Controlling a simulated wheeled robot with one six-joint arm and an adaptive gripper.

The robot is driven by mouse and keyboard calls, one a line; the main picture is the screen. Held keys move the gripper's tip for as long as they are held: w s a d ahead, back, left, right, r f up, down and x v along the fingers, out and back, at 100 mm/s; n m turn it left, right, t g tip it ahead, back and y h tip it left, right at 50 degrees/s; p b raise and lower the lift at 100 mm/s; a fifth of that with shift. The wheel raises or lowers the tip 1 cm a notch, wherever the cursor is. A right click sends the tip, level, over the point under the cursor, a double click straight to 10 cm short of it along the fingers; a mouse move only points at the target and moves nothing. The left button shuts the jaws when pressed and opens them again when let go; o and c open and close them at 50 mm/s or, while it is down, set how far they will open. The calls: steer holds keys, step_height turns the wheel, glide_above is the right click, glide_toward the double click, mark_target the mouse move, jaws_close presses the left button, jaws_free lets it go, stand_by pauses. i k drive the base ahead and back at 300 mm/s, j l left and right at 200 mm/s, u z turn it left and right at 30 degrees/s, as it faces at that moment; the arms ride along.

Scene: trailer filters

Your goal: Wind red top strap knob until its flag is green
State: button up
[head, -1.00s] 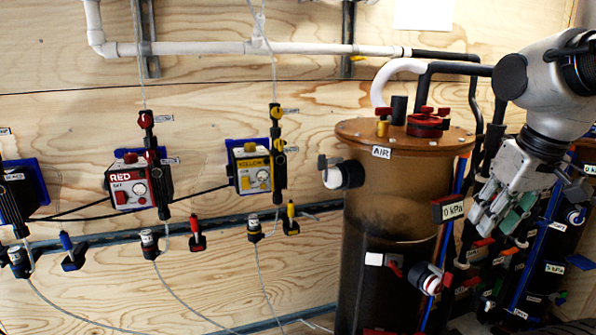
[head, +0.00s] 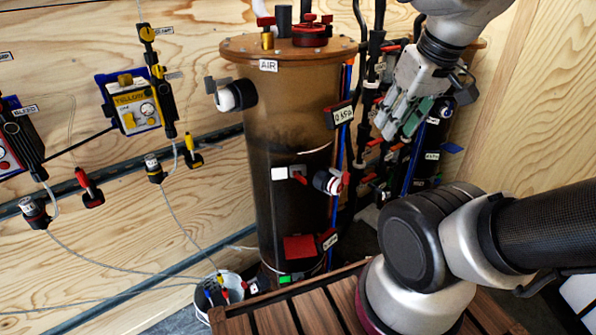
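The unit with the red dial (head: 4,166) is cut off at the left edge, with its black fitting (head: 20,140) beside it. Its top end lies outside the picture, so I see neither a red top strap knob nor a flag there for certain. My gripper (head: 399,121) hangs at the upper right, pointing down, far to the right of that unit. Its green-padded fingers look apart, with nothing seen between them. Black pipes and valves stand behind it.
The brown AIR tank (head: 290,110) stands between my gripper and the wall units. A yellow unit (head: 136,112) hangs on the plywood wall. A white bucket (head: 205,300) and wooden slats (head: 275,318) are below. Thin hoses hang along the wall.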

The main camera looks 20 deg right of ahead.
mark_target(298, 175)
steer(key=i+l+z, duration=0.15)
steer(key=l, duration=0.25)
steer(key=l+z, duration=0.15)
steer(key=l, duration=0.25)
steer(key=i+l+z, duration=0.15)
steer(key=l, duration=0.25)
steer(key=i, duration=0.05)
